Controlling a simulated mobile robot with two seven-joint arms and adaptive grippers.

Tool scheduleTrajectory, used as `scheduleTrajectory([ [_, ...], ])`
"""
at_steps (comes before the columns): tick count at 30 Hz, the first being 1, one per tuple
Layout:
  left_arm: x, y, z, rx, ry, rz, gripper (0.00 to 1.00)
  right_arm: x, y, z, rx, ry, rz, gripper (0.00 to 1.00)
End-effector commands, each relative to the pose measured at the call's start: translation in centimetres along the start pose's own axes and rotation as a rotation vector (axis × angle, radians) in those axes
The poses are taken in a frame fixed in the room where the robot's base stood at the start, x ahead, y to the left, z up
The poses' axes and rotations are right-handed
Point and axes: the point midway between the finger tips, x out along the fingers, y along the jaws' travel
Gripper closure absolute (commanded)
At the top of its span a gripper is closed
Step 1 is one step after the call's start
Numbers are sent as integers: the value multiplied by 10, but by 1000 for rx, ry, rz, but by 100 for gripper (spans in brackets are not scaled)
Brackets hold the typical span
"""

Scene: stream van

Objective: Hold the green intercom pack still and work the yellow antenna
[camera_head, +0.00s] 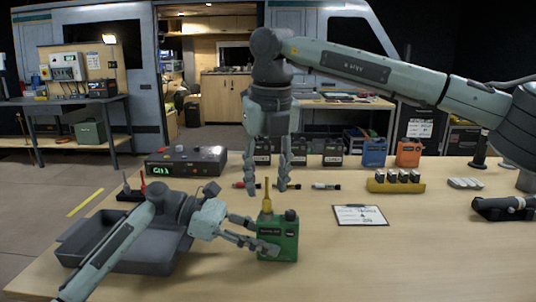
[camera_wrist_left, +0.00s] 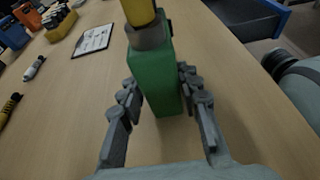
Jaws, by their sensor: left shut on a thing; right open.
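The green intercom pack (camera_head: 285,238) stands upright on the table. My left gripper (camera_head: 262,234) is shut on it from the left, with a finger on either side of its body; the left wrist view shows the pack (camera_wrist_left: 155,75) between the fingers too. The yellow antenna (camera_head: 267,197) rises upright from the pack's top; its thick base also shows in the left wrist view (camera_wrist_left: 139,11). My right gripper (camera_head: 267,176) points down, open and empty, with its fingers apart on either side of the antenna's tip. Whether they touch it I cannot tell.
A grey tray (camera_head: 118,258) lies at the left under my left arm. Behind are a dark control box (camera_head: 187,161), markers (camera_head: 326,186), and blue (camera_head: 374,153) and orange (camera_head: 408,153) packs. A clipboard (camera_head: 360,215) and yellow holder (camera_head: 396,186) are to the right. The front right table is clear.

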Motion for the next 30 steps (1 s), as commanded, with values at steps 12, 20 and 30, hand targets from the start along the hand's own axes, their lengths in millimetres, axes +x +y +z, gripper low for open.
scheduleTrajectory([
  [12, 0, 0, 0, 0, -1, 1, 99, 37, 0, 0, 0, -1, 1, 60],
  [20, 0, 0, 0, 0, -1, 1, 99, 37, 0, 0, 0, -1, 1, 63],
  [30, 0, 0, 0, 0, -1, 1, 99, 37, 0, 0, 0, -1, 2, 100],
])
